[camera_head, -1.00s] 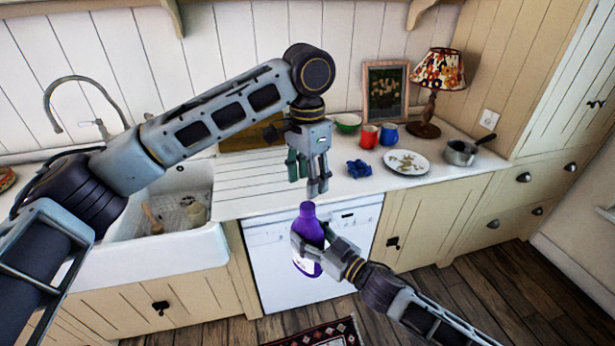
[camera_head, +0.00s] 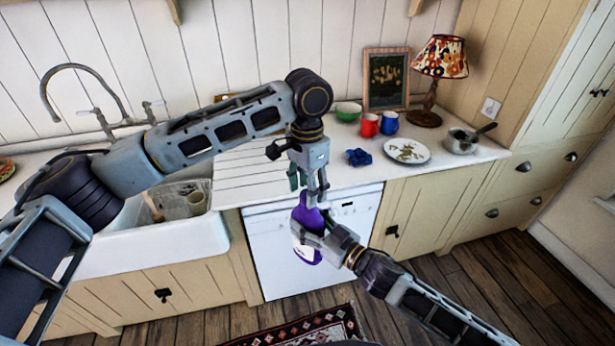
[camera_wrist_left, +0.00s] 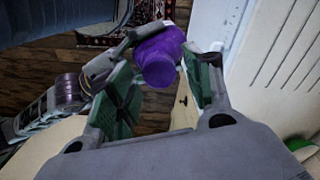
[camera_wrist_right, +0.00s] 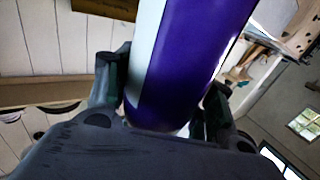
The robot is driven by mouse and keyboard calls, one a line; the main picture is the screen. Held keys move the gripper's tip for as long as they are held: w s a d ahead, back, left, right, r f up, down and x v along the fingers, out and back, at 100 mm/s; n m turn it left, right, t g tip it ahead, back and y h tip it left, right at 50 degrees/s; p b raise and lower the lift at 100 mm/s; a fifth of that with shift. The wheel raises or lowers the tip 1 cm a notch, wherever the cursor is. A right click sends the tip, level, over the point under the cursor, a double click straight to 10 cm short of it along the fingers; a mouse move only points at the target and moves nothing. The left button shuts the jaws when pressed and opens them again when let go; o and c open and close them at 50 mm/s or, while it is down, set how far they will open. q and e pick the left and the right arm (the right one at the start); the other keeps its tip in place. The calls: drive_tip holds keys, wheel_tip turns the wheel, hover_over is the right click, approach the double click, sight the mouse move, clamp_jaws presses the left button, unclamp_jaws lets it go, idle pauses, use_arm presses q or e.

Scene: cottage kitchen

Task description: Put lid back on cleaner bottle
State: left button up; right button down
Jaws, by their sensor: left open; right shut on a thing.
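The purple cleaner bottle (camera_head: 304,215) is upright or nearly so in front of the white dishwasher in the head view. My right gripper (camera_head: 313,238) is shut on the bottle's body; the purple side with a pale panel (camera_wrist_right: 192,55) fills the right wrist view between its fingers. My left gripper (camera_head: 317,196) points down at the bottle's top and is open. In the left wrist view its fingers stand on either side of the rounded purple top (camera_wrist_left: 158,62), with a gap at the right finger. I cannot tell whether that top is a separate lid.
The counter (camera_head: 240,185) behind holds a blue cloth-like thing (camera_head: 359,157), a plate (camera_head: 407,151), a red mug (camera_head: 369,125), a blue mug (camera_head: 389,122), a saucepan (camera_head: 461,142) and a lamp (camera_head: 438,60). The sink (camera_head: 150,245) is at left.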

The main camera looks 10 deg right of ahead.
use_arm(q)
drive_tip(key=shift+f, duration=0.75)
drive_tip(key=shift+c, duration=0.3)
drive_tip(key=c, duration=1)
drive_tip(key=o, duration=1.2)
wheel_tip(320, 180, up, 12)
drive_tip(key=shift+w, duration=0.1)
